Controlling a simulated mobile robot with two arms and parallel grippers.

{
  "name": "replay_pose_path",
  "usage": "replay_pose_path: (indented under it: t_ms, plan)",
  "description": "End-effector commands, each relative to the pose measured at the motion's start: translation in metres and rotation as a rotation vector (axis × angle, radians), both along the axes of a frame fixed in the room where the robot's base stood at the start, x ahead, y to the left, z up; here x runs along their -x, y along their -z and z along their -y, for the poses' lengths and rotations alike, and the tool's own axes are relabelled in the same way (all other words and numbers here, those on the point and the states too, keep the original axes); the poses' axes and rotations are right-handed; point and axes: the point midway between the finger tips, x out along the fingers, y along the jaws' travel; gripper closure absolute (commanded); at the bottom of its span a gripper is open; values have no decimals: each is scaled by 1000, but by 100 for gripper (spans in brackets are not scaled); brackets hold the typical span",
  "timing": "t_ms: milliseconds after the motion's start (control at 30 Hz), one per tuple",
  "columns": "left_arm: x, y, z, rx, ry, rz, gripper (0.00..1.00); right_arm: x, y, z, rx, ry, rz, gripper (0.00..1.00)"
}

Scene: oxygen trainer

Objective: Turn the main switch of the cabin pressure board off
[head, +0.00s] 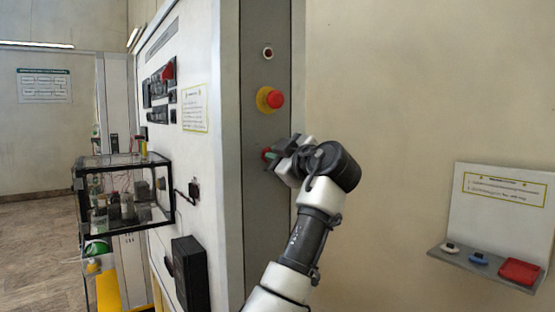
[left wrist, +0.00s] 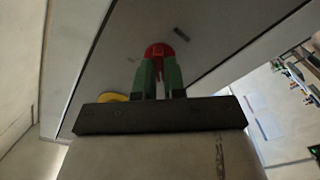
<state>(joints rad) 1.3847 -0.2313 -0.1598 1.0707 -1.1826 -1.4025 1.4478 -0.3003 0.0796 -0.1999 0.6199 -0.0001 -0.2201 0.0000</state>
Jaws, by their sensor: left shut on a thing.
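The main switch is a small red knob (head: 265,153) low on the narrow grey panel (head: 266,215), mostly hidden by my gripper in the head view. My left gripper (head: 272,157) reaches it from the right and is shut on it. In the left wrist view the red knob (left wrist: 158,50) sits at the tips of the green fingers (left wrist: 159,68), one on either side. The knob's exact turn angle cannot be told. My right gripper is in neither view.
Above the switch, a red mushroom button (head: 276,99) on a yellow base stands out from the panel, with a small round fitting (head: 267,53) higher up. A shelf (head: 480,267) with a red tray (head: 522,271) is at the right. A glass case (head: 125,190) stands left.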

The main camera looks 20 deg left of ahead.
Motion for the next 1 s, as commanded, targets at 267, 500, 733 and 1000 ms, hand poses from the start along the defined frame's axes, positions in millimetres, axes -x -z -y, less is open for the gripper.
replay_pose_path:
  t_ms: [267, 500, 733, 1000]
  plan:
    - [0, -1, 0, 17, 1, 23, 100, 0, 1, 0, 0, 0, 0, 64]
    - [0, -1, 0, 17, 1, 23, 100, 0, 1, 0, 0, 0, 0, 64]
    - [0, -1, 0, 16, 1, 22, 64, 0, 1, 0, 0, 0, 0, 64]
    - [1, 0, 1, 15, 1, 21, 64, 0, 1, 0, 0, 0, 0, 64]
